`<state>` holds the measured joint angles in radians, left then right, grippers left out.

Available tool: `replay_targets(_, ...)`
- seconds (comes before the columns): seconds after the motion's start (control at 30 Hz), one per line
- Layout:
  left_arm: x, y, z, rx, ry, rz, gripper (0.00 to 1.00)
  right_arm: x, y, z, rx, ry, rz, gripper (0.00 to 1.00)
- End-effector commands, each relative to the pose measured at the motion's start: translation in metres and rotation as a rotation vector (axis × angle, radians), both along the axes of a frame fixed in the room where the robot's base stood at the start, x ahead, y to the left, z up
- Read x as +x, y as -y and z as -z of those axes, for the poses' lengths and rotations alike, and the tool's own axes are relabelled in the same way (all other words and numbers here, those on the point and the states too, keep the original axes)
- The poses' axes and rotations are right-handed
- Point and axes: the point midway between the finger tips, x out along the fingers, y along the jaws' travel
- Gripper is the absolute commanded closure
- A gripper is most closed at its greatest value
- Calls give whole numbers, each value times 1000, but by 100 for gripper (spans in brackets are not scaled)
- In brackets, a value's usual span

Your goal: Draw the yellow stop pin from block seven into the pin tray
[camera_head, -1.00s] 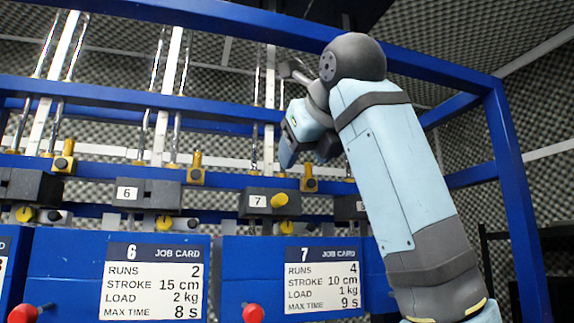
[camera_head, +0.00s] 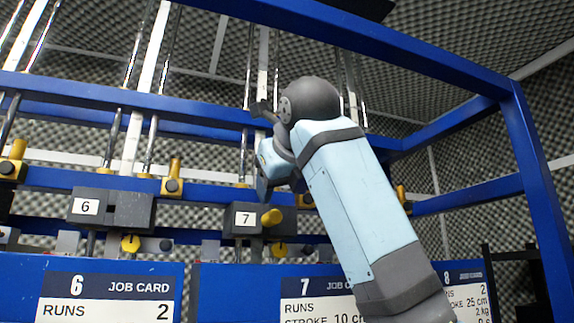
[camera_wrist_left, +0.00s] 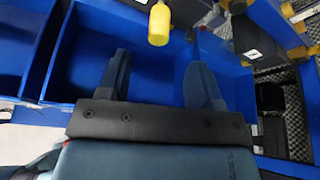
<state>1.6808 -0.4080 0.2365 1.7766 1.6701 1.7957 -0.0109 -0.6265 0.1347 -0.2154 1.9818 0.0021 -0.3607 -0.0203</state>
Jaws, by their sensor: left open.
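Block seven (camera_head: 236,222) is a dark grey block with a white "7" label, in the middle of the head view. A yellow stop pin (camera_head: 272,217) sticks out of its front. My left gripper (camera_head: 263,186) is just above the block in the head view, with its fingers partly hidden by the wrist. In the left wrist view the open, empty fingers (camera_wrist_left: 159,72) point up the picture. The yellow pin (camera_wrist_left: 158,25) shows there beyond the fingertips, between their lines and apart from them. Which container is the pin tray I cannot tell. My right gripper is out of view.
Blue open bins (camera_wrist_left: 88,15) lie beneath the fingers in the left wrist view. Blue frame rails (camera_head: 60,90) and upright rods surround the blocks. Block six (camera_head: 100,207) stands to the left. Job cards (camera_head: 105,300) front the blue panels below.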

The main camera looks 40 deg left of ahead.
Motion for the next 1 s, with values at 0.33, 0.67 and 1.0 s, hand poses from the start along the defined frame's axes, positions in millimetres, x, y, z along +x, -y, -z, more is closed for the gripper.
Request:
replay_targets(0.33,34,-51,22,-2,-1,-3,41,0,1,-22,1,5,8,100)
replay_targets(0.67,46,-68,31,0,1,-1,41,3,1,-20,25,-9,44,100)
replay_targets(1.0,46,-68,32,0,1,-1,66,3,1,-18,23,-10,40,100)
